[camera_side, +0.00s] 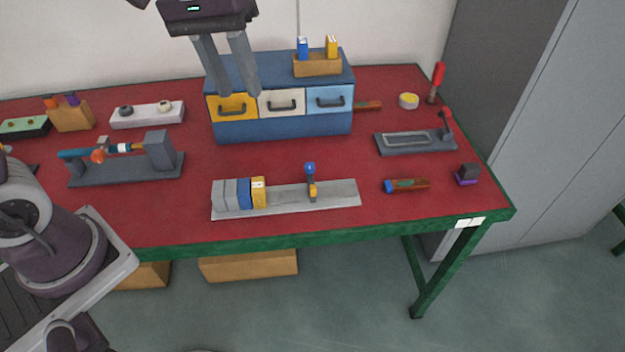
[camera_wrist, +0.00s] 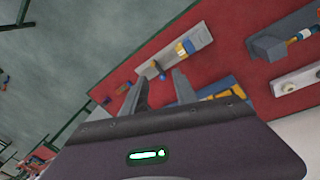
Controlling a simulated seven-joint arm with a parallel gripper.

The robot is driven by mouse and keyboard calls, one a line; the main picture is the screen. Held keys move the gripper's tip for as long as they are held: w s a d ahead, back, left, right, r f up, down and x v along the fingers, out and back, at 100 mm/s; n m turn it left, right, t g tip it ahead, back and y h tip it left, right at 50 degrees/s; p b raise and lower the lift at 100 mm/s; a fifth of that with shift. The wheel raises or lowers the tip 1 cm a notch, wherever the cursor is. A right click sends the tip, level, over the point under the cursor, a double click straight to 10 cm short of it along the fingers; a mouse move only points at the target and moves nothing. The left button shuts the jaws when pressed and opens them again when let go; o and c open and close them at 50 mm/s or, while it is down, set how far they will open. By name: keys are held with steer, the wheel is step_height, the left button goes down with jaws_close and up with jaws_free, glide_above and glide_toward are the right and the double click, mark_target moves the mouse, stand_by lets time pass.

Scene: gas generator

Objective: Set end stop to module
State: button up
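The end stop (camera_side: 312,188), a small yellow slider with a blue ball knob, stands upright on the grey rail (camera_side: 341,194). The modules are a row of upright blocks at the rail's left end: grey ones, a blue one, and a yellow one (camera_side: 259,192) nearest the end stop. A bare stretch of rail separates the yellow module from the end stop. My gripper (camera_side: 235,94) is open and empty, high above the table in front of the drawer cabinet. In the wrist view, the end stop's blue knob (camera_wrist: 162,76) shows just beyond my gripper (camera_wrist: 160,88).
The blue drawer cabinet (camera_side: 280,127) stands behind the rail, with a wooden box (camera_side: 317,67) on top. A blue-and-wood-coloured piece (camera_side: 407,185) and a dark block (camera_side: 468,174) lie to the right. A grey fixture (camera_side: 125,169) stands left. The red table is clear between these.

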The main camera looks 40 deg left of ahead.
steer(key=w+d+f+n+g, duration=0.1)
steer(key=w+f+g, duration=0.1)
steer(key=w+f, duration=0.35)
steer(key=n+g+h, duration=0.2)
steer(key=n+g, duration=0.1)
steer(key=n, duration=0.1)
glide_above(313, 185)
steer(key=w+a, duration=0.2)
step_height(313, 185, down, 16)
steer(key=shift+f, duration=0.15)
steer(key=x, duration=0.5)
steer(key=shift+s+f, duration=0.1)
steer(key=shift+f, duration=0.3)
steer(key=shift+s+d+f, duration=0.1)
steer(key=shift+d+f, duration=0.05)
steer(key=shift+f, duration=0.3)
jaws_close()
steer(key=shift+r, duration=0.1)
